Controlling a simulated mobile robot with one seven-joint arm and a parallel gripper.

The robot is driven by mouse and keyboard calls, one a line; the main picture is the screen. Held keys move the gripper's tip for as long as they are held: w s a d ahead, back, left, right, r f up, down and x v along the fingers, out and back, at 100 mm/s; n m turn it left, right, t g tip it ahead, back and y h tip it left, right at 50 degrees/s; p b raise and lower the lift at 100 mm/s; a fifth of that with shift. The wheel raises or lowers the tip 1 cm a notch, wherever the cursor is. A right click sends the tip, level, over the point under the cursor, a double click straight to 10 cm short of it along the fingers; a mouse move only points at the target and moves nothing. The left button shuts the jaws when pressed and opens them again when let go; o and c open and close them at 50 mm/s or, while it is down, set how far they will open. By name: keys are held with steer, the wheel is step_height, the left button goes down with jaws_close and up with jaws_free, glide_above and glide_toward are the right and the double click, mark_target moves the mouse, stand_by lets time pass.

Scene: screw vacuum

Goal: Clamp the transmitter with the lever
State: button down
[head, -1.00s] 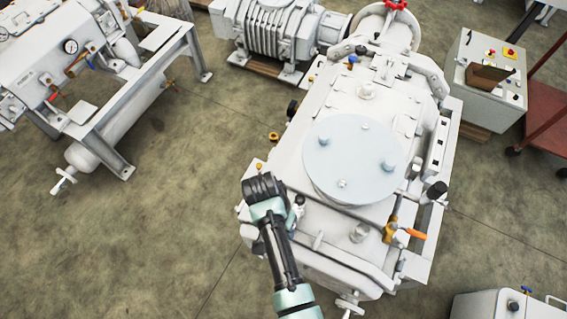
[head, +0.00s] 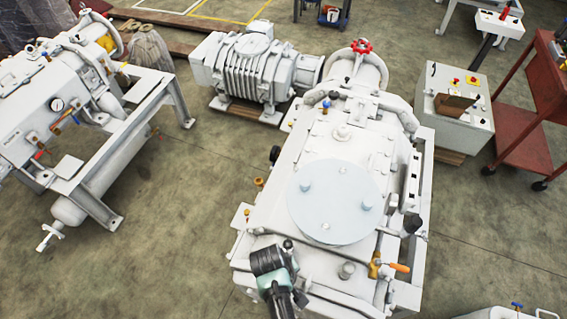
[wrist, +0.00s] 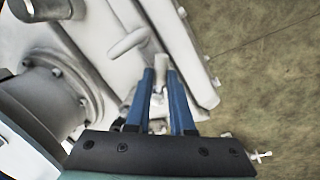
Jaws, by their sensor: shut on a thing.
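In the wrist view, my gripper (wrist: 160,78) has two blue fingers closed on a small whitish upright piece (wrist: 161,62), which looks like a lever or stub on the white machine. Its lower part is partly hidden between the fingers. In the head view, the end of my arm is over the near left corner of the white vacuum machine (head: 325,135), and the fingers are hidden there. I cannot tell for certain which part is the transmitter. A rounded white handle (wrist: 128,43) is just beyond the fingers, apart from them.
A round pale lid (head: 335,205) tops the machine. An orange-handled valve (head: 398,267) is at its right front. A large flanged white cylinder (wrist: 50,95) is close to my gripper's left. Open floor (wrist: 270,80) lies to the right in the wrist view.

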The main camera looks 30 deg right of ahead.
steer(key=n, duration=0.1)
steer(key=d+n, duration=0.1)
steer(key=n, duration=0.1)
steer(key=n+p, duration=0.1)
steer(key=shift+w+d+r+t, duration=0.15)
steer(key=shift+d+t, duration=0.1)
steer(key=shift+t, duration=0.15)
steer(key=shift+w+d+n+t, duration=0.1)
steer(key=shift+d+n+t, duration=0.1)
steer(key=shift+n, duration=0.6)
steer(key=shift+w+d+n+t, duration=0.1)
steer(key=shift+d+n, duration=0.1)
steer(key=shift+n, duration=0.6)
steer(key=c, duration=0.8)
jaws_free()
steer(key=shift+s, duration=0.1)
steer(key=v, duration=1.2)
steer(key=shift+d+r, duration=0.15)
steer(key=shift+r, duration=0.3)
